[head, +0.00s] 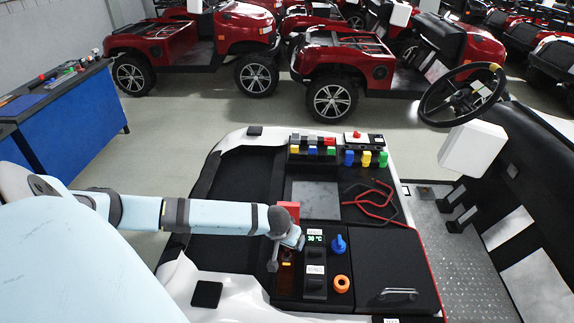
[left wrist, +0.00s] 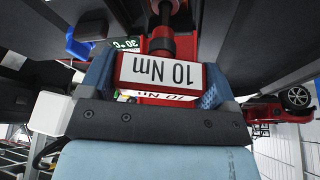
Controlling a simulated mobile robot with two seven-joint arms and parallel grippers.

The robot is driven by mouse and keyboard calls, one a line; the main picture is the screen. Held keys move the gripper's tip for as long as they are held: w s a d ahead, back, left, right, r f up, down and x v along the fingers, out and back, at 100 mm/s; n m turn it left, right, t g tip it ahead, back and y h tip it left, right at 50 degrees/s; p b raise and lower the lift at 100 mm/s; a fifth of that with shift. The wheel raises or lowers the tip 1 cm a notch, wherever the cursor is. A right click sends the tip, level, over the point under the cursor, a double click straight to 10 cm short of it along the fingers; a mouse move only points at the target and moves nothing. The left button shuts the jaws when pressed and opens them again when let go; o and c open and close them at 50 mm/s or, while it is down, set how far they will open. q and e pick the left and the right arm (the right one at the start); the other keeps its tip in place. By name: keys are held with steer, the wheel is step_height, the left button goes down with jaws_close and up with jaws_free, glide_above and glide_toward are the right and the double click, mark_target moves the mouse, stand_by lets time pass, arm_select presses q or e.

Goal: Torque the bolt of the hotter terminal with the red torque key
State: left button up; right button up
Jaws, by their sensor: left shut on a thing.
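In the left wrist view, my left gripper (left wrist: 155,97) is shut on the red torque key (left wrist: 133,66), which carries a white "10 Nm" label. The key's dark shaft (left wrist: 161,44) reaches away from the jaws towards a red part. In the head view my left gripper (head: 288,238) is over the console beside a small display reading 30 °C (head: 315,237). A red block (head: 289,209) shows just behind the gripper; I cannot tell whether it belongs to the key. The terminals and bolt are mostly hidden by the gripper, so contact cannot be told. My right gripper is not in view.
Red and black cables (head: 372,202) lie farther back, near colored blocks (head: 366,158). A steering wheel (head: 462,95) stands at the right. A blue workbench (head: 75,122) is at the left.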

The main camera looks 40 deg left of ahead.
arm_select(q)
steer(key=shift+m, duration=0.3)
steer(key=shift+a+r, duration=0.1)
steer(key=shift+m+h, duration=0.3)
steer(key=shift+m, duration=0.3)
steer(key=c, duration=0.3)
steer(key=shift+r+n, duration=0.1)
steer(key=shift+n, duration=0.3)
steer(key=shift+w, duration=0.1)
steer(key=shift+w+r, duration=0.1)
steer(key=shift+r, duration=0.2)
steer(key=shift+w+r, duration=0.1)
steer(key=shift+r, duration=1.15)
